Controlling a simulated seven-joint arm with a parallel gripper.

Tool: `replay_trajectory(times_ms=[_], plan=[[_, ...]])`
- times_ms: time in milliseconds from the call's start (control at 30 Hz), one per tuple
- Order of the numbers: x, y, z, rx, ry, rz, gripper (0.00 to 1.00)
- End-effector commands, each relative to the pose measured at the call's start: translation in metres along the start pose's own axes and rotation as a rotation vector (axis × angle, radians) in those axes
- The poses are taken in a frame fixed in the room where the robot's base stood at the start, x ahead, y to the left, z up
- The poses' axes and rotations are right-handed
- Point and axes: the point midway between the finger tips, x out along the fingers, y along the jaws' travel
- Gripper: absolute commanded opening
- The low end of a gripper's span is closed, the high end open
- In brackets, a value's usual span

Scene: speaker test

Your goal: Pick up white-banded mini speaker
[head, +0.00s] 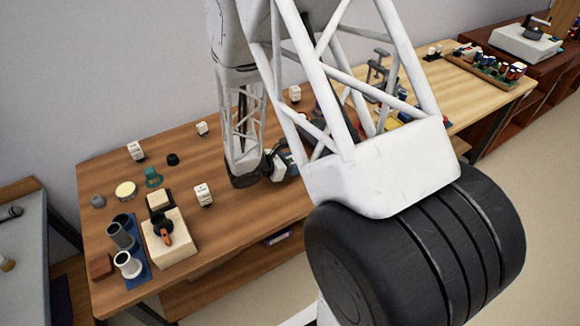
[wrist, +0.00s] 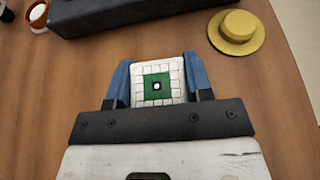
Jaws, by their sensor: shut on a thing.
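My gripper (wrist: 158,85) has blue fingers on both sides of a small block (wrist: 172,95) and is shut on it. The block has a white gridded border, a green square and a pale dot in the middle. I cannot tell surely that it is the white-banded mini speaker. In the head view my gripper (head: 281,164) is low over the wooden table (head: 185,180), partly hidden by my arm; the block is hard to make out there. Small white blocks with dark parts stand on the table, one nearby (head: 203,194) and one farther left (head: 135,150).
In the wrist view a yellow hat-shaped thing (wrist: 237,32) is at upper right, a dark long box (wrist: 140,14) at the top, and an orange-and-white cup (wrist: 38,15) at upper left. In the head view, grey cups (head: 121,235) stand on a blue mat at the table's left.

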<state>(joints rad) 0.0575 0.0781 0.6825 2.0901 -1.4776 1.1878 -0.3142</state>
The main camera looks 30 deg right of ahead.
Motion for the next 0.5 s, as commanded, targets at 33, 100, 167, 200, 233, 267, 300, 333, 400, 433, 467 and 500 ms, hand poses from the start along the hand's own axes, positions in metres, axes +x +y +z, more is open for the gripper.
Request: replay_trajectory(times_ms=[33,100,167,200,233,267,300,333,400,433,467,500], plan=[[-0.0001,0.0001,0.0001,0.000,0.000,0.000,0.21],[-0.0001,0.0001,0.0001,0.000,0.000,0.000,0.21],[-0.0001,0.0001,0.0001,0.000,0.000,0.000,0.21],[-0.0001,0.0001,0.0003,0.000,0.000,0.000,0.21],[-0.0002,0.0001,0.0005,0.000,0.000,0.000,0.21],[-0.0003,0.0001,0.0008,0.000,0.000,0.000,0.21],[-0.0006,0.0002,0.0014,0.000,0.000,0.000,0.21],[-0.0008,0.0002,0.0021,0.000,0.000,0.000,0.21],[-0.0017,0.0002,0.0042,0.001,0.000,0.000,0.21],[-0.0023,0.0003,0.0055,0.001,0.000,0.000,0.21],[-0.0029,0.0003,0.0070,0.001,0.000,0.000,0.21],[-0.0038,0.0004,0.0093,0.001,0.000,0.000,0.21]])
